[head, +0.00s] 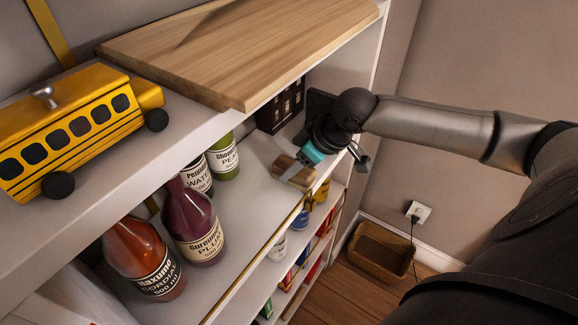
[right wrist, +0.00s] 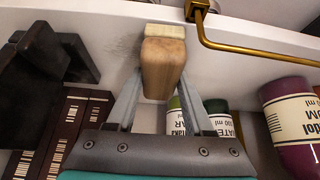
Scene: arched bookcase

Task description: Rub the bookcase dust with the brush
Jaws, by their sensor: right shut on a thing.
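The brush (head: 287,169) is a wooden block with a pale end, held over the white middle shelf of the bookcase (head: 232,200). My right gripper (head: 303,164) is shut on it. In the right wrist view the brush (right wrist: 163,66) sits between the two grey fingers of the right gripper (right wrist: 161,82). A faint grey smudge of dust (right wrist: 122,46) shows on the white surface just left of the brush there. Whether the bristles touch the shelf is hidden. My left gripper is in neither view.
Bottles, including a purple one (head: 194,222) and an orange one (head: 143,257), stand left on the same shelf. Dark books (head: 280,107) stand behind the gripper. A wooden board (head: 240,50) and yellow bus (head: 75,125) lie above. A brass rail (right wrist: 240,46) runs nearby.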

